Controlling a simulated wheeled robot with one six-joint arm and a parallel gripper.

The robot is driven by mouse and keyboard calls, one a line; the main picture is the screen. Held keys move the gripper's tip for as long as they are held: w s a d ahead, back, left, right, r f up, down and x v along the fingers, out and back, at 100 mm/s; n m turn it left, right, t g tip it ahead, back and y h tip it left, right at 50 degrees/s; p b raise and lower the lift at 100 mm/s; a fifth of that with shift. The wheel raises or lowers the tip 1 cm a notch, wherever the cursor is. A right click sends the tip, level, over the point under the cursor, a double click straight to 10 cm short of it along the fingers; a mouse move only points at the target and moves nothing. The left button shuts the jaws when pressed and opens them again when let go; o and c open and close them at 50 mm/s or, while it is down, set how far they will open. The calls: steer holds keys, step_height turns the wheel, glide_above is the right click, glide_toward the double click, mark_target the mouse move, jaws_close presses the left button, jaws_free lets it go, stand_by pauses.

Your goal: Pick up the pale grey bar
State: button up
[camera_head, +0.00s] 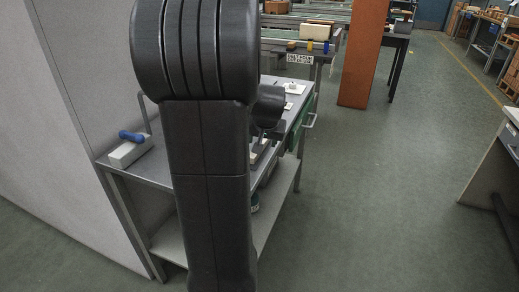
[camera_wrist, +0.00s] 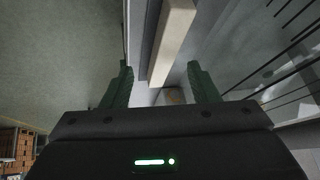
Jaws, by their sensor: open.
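A long pale bar (camera_wrist: 172,42) shows in the wrist view, running from the top edge down toward the space between my fingers. I cannot tell how far above or before the bar the fingertips are. In the head view my arm covers the middle of the grey bench (camera_head: 150,172), and the bar cannot be made out clearly there.
A pale block with a blue-handled tool (camera_head: 131,137) is at the bench's left end. A small white item (camera_head: 294,89) lies at its far end. A pale partition (camera_head: 85,120) stands left of the bench. An orange-brown column (camera_head: 362,55) stands behind it.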

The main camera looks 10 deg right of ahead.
steer(key=x, duration=0.4)
steer(key=shift+a+r, duration=0.1)
steer(key=shift+a, duration=0.05)
steer(key=shift+w, duration=0.1)
jaws_close()
steer(key=shift+r, duration=0.1)
